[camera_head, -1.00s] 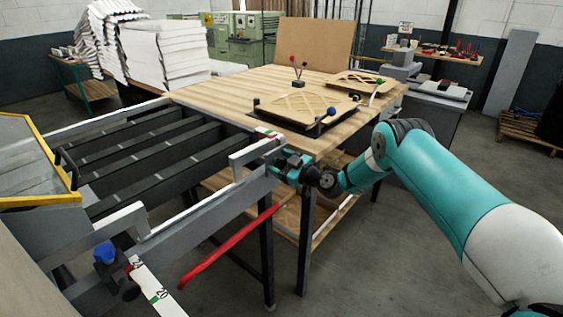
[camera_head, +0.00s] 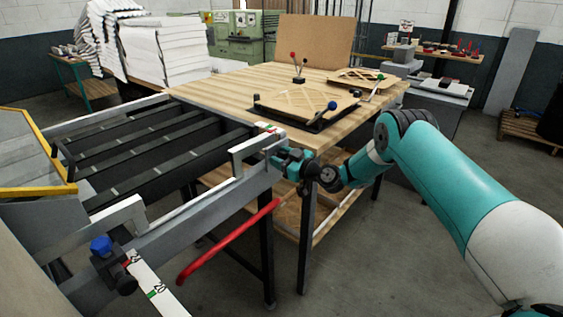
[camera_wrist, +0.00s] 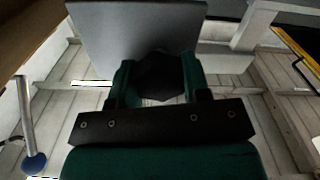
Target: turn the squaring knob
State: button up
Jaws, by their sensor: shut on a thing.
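The squaring knob (camera_wrist: 160,76) is a dark, faceted knob, seen in the wrist view between my gripper's fingers. My gripper (camera_wrist: 157,84) has its two green fingers closed against the knob's left and right sides. In the head view my gripper (camera_head: 277,158) is at the right end of the grey rail, beside the near corner of the wooden table. There the knob is hidden by the fingers, and any mark on it is too dark to read.
The grey frame (camera_head: 200,206) with dark slats fills the left. A red bent handle (camera_head: 228,242) hangs below it. A blue knob (camera_head: 101,245) sits by a white scale (camera_head: 155,288). The wooden table (camera_head: 225,88) carries a board fixture. Floor at the lower right is clear.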

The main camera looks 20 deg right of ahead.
jog(key=m+b, duration=0.4)
jog(key=shift+d+f, duration=0.15)
jog(key=shift+f, duration=0.05)
jog(key=m+b, duration=0.3)
jog(key=m, duration=0.2)
jog(key=shift+w+m+b, duration=0.1)
jog(key=shift+m+b, duration=0.2)
jog(key=shift+m, duration=0.1)
jog(key=m+b, duration=0.1)
jog(key=m, duration=0.4)
jog(key=shift+d+m, duration=0.15)
jog(key=shift+m, duration=2.65)
jog(key=o, duration=0.9)
